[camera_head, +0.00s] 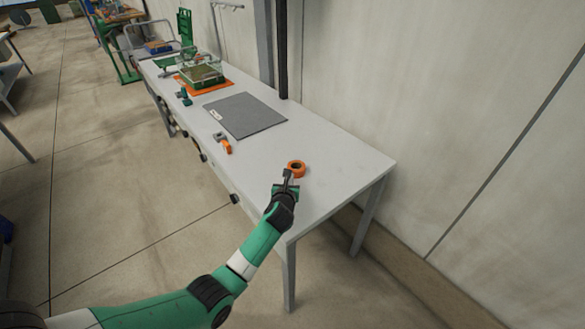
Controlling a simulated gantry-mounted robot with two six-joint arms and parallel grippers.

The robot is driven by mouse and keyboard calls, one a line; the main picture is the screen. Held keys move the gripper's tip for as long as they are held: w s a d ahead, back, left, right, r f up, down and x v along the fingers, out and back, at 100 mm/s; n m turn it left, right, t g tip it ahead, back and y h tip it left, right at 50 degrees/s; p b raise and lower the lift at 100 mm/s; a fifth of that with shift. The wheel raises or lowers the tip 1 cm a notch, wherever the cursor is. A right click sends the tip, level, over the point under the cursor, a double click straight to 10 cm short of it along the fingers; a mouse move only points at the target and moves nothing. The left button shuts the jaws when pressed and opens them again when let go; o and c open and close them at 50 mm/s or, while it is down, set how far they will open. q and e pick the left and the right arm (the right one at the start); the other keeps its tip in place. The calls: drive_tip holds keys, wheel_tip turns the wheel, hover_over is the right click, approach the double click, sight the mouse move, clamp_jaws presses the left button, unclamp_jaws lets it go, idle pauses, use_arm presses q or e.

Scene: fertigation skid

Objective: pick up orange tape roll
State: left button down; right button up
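The orange tape roll (299,164) lies flat on the right part of the white table, its dark centre hole showing. My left gripper (288,174) is at the end of the green and black arm. Its fingertips are at the near left edge of the roll in the picture and hide a little of it. I cannot tell whether they touch the roll, or whether the fingers are open or shut. My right gripper is not in view.
The white table (345,165) is bare around the roll. An orange and grey tool (223,143) and a dark grey mat (245,115) lie farther left. A clear-topped green box (203,75) sits on an orange mat at the far end. A dark post (282,50) and wall stand behind.

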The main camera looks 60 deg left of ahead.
sight(293, 165)
use_arm(q)
drive_tip(key=b+x, duration=0.2)
drive_tip(key=x, duration=0.1)
drive_tip(key=r+b+x, duration=0.1)
drive_tip(key=b+x, duration=0.2)
drive_tip(key=r+b+x, duration=0.1)
drive_tip(key=b+x, duration=0.2)
drive_tip(key=shift+w+a+f, duration=0.1)
drive_tip(key=shift+w+a, duration=0.15)
drive_tip(key=shift+a, duration=0.1)
drive_tip(key=shift+f, duration=0.2)
